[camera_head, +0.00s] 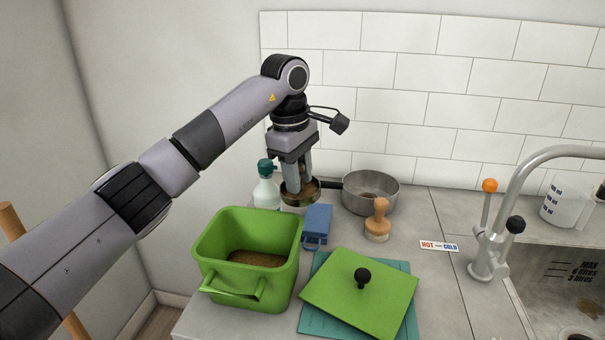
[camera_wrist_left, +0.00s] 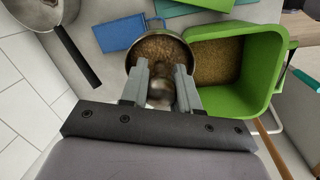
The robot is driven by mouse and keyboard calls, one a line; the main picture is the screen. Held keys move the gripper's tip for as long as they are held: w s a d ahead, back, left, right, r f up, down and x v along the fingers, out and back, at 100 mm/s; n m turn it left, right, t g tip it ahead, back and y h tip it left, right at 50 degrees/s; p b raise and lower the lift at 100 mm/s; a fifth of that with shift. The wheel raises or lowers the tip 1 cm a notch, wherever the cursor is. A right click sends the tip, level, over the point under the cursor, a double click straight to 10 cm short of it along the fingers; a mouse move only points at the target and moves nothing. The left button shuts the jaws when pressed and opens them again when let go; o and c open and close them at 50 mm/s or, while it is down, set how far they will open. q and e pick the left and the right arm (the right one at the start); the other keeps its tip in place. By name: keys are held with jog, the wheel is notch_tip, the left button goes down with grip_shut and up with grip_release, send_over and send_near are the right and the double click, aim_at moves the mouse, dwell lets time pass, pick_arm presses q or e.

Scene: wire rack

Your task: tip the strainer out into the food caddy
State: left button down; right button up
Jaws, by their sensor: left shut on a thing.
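The strainer (camera_head: 288,199) is a small round metal bowl with brown contents inside. My left gripper (camera_head: 297,178) points down and is shut on it, holding it above the counter just behind and right of the caddy. In the left wrist view the strainer (camera_wrist_left: 188,49) shows at the tips of my left gripper (camera_wrist_left: 161,78), roughly level, its brown contents still in it. The food caddy (camera_head: 212,262) is an open green bin with brown matter in its bottom; in the left wrist view it (camera_wrist_left: 262,50) lies right of the strainer. My right gripper is out of view.
The green lid (camera_head: 340,295) lies on a teal mat (camera_head: 313,316) right of the caddy. The tap (camera_head: 504,215) and sink are far right.

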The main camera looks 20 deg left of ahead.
pick_arm(q)
jog(key=s+t, duration=0.1)
jog(key=s+a, duration=0.1)
jog(key=s+t+h, duration=0.1)
jog(key=shift+a+r+t, duration=0.2)
jog(key=shift+r+t, duration=0.1)
jog(key=shift+r, duration=0.1)
jog(key=shift+w, duration=0.1)
dwell(0.5)
